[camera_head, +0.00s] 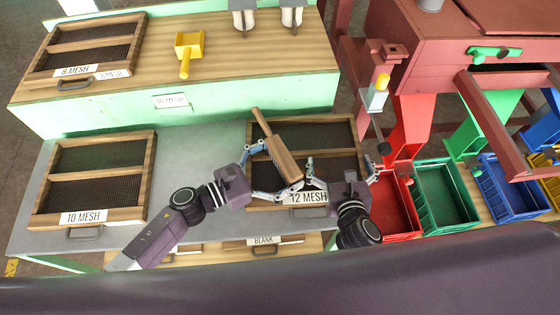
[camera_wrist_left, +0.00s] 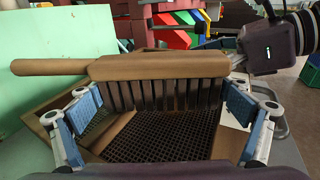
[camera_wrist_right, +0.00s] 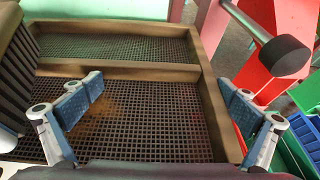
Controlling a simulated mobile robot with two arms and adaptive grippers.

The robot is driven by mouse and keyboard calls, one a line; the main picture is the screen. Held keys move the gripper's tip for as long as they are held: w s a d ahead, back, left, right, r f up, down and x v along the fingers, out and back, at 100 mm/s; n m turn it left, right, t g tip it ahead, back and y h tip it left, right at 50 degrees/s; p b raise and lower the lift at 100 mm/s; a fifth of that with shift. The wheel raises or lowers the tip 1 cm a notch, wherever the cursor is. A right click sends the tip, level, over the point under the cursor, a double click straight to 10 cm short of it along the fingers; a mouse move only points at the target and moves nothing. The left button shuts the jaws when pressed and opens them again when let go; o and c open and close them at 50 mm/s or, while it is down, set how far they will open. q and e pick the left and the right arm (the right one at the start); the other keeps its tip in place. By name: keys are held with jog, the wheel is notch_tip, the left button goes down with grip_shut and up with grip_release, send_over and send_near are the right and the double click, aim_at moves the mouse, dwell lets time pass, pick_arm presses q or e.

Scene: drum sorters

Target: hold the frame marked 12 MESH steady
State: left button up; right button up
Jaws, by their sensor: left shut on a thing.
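The 12 MESH frame (camera_head: 305,119) is a wooden frame with dark mesh and a middle bar, lying on the grey bench. Its label faces the front. My left gripper (camera_head: 274,171) is shut on a wooden brush (camera_head: 282,156), held over the frame's left part. In the left wrist view the brush (camera_wrist_left: 160,67) has its dark bristles pointing down at the mesh; whether they touch is unclear. My right gripper (camera_head: 340,166) is open over the frame's right part. In the right wrist view its fingers are spread on either side of the frame's right wall (camera_wrist_right: 213,105), apart from it.
The 10 MESH frame (camera_head: 146,176) lies to the left on the bench. Behind, a raised wooden shelf holds the 8 MESH frame (camera_head: 93,42) and a yellow scoop (camera_head: 187,46). To the right stand red (camera_head: 396,215), green (camera_head: 446,195) and blue (camera_head: 510,190) bins under a red machine.

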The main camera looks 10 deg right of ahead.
aim_at(275, 160)
pick_arm(q)
jog(key=shift+s+d+r+h, duration=0.25)
jog(key=shift+d+r, duration=0.15)
jog(key=shift+d, duration=0.1)
jog(key=shift+s+d+r+h, duration=0.15)
jog(key=shift+s+d+r, duration=0.05)
jog(key=shift+d+r, duration=0.25)
pick_arm(e)
jog(key=shift+n+y, duration=0.3)
jog(key=shift+y, duration=0.6)
jog(key=a, duration=0.6)
jog(key=shift+s+r, duration=0.1)
jog(key=shift+s, duration=0.25)
pick_arm(q)
jog(key=shift+w+a+r, duration=0.1)
jog(key=shift+a, duration=1.7)
pick_arm(e)
jog(key=shift+c, duration=0.4)
pick_arm(q)
jog(key=shift+w+a, duration=0.1)
jog(key=shift+a, duration=1)
pick_arm(e)
jog(key=c, duration=0.5)
pick_arm(q)
jog(key=shift+w+a, duration=0.2)
jog(key=shift+a, duration=3.05)
pick_arm(e)
jog(key=shift+d, duration=0.2)
